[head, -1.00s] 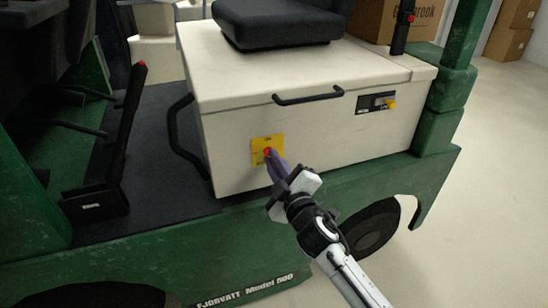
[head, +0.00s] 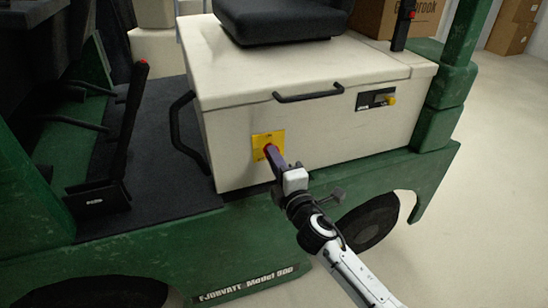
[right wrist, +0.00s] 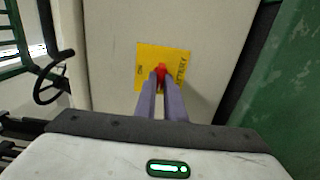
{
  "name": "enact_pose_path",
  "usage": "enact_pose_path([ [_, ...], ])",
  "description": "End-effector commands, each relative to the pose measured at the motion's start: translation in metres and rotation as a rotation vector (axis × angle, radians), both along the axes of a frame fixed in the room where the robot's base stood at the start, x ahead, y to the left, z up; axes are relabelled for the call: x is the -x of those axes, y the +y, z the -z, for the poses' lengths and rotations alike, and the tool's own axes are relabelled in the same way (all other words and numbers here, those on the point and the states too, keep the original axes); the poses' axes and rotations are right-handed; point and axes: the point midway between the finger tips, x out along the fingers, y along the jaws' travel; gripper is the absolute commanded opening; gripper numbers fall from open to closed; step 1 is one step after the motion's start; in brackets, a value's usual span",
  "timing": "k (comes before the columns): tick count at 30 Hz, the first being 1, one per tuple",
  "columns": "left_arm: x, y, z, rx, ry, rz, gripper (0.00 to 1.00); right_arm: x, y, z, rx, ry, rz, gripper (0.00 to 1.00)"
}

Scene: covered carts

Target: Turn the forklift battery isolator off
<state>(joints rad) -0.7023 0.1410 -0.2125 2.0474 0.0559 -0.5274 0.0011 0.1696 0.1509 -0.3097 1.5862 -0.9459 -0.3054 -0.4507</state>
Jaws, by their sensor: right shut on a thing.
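The battery isolator is a red knob (right wrist: 161,70) on a yellow plate (head: 267,140) on the cream battery box of the green forklift. The plate also shows in the right wrist view (right wrist: 177,62), with lettering partly hidden by the fingers. My right gripper (head: 270,152) is at the plate, its purple fingers shut on the red knob. In the head view the fingers hide most of the knob. My left gripper is not in view.
The cream box (head: 235,165) has a black handle (head: 308,95) on its front and a black grab bar (head: 180,130) at its left edge. A small black panel with a yellow knob (head: 390,99) is to the right. Open floor lies at right.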

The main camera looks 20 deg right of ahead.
Motion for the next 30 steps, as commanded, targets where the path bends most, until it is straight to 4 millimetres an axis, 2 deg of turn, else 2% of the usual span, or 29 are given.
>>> enact_pose_path([
  [14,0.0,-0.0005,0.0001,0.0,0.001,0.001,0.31,0.0004,0.0003,0.0013,0.017,0.001,-0.001,0.0],
  [15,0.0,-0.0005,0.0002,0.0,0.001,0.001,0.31,0.0004,0.0003,0.0013,0.016,0.001,-0.001,0.13],
  [18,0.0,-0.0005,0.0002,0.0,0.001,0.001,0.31,0.0003,0.0002,0.0012,0.015,0.001,-0.001,0.28],
  [26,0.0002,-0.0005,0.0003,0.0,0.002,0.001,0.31,0.0003,0.0001,0.0005,0.013,0.001,0.0,0.28],
  [30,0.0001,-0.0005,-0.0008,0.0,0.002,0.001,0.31,0.0088,-0.0003,0.0013,0.013,0.003,0.0,0.28],
])
